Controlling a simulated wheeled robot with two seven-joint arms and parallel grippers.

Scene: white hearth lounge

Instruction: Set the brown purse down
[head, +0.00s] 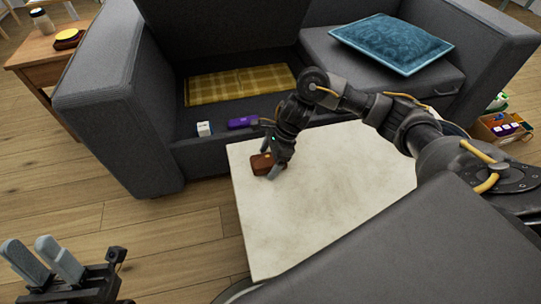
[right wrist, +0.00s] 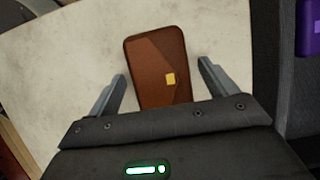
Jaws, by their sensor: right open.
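The brown purse (head: 261,164) lies on the light stone-like tabletop (head: 320,205), near its far left corner. In the right wrist view the purse (right wrist: 158,68) shows a small yellow clasp and sits between the two fingers, with a gap on either side. My right gripper (head: 270,167) is open and down at the purse; it also shows in the right wrist view (right wrist: 160,88). The purse's near end is hidden behind the gripper body in that view. My left gripper (head: 45,262) is at the lower left, over the floor, with its two fingers apart and nothing between them.
A grey sofa (head: 110,95) stands behind the table. On it are a yellow checked cloth (head: 240,84), a purple item (head: 242,123), a small white box (head: 204,128) and a blue cushion (head: 391,43). A wooden side table (head: 45,50) stands left. The table's middle is clear.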

